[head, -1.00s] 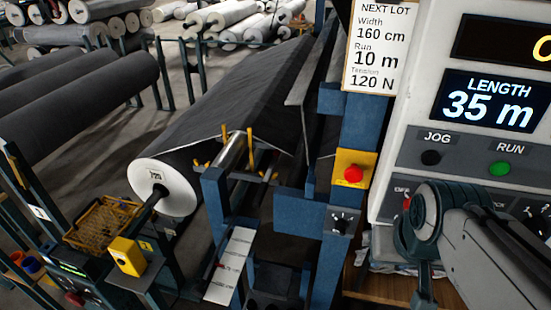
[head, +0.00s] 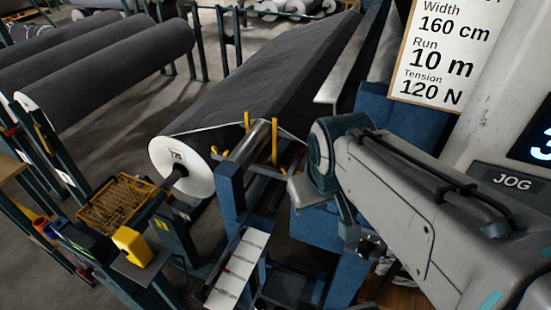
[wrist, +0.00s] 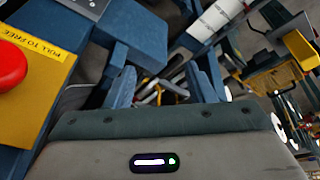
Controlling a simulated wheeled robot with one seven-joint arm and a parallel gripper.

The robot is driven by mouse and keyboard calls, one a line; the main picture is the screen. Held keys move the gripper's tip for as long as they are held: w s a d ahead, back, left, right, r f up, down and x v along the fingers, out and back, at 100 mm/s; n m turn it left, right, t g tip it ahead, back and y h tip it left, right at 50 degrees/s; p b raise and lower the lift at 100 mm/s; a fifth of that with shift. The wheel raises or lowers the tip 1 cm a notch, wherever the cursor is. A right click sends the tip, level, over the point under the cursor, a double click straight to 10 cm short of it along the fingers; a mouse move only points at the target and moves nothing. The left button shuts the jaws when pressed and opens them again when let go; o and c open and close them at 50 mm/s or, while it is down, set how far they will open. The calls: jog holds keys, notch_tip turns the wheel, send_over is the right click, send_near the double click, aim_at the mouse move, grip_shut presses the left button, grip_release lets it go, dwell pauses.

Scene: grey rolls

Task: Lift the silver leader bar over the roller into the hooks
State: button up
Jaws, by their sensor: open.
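A silver cylinder (head: 250,140) lies beside upright yellow hooks (head: 274,142) on the blue frame, at the front end of the dark cloth. I cannot tell whether it is the leader bar or the roller. The dark roll (head: 178,163) with a white end sits left of it. My gripper (wrist: 165,82) is open in the wrist view, with its two blue-grey fingers apart and nothing seen held. Small silver and yellow parts show beyond the fingers, too small to name. In the head view my arm reaches in from the right, and the fingertips are not clear.
A red stop button (wrist: 8,65) on a yellow plate is close at left in the wrist view. A white scale plate (head: 238,268) stands below the hooks. A yellow wire basket (head: 115,203) and yellow box (head: 131,245) are at lower left. Blue posts crowd the arm.

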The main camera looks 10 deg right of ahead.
jog(key=w+f+n+h+b, duration=0.25)
jog(key=w+n+b, duration=0.25)
jog(key=w+n, duration=0.6)
jog(key=n+b, duration=0.4)
jog(key=n, duration=1.2)
send_near(285, 180)
jog(key=f, duration=0.1)
jog(key=d+f+b, duration=0.1)
jog(key=f, duration=0.1)
jog(key=shift+w+d+f+n+y, duration=0.15)
jog(key=shift+d+n+y, duration=0.1)
jog(key=shift+n, duration=0.15)
jog(key=shift+a+b+x, duration=0.2)
jog(key=shift+b+x, duration=0.15)
jog(key=shift+x, duration=2.35)
jog(key=shift+w, duration=0.1)
grip_shut()
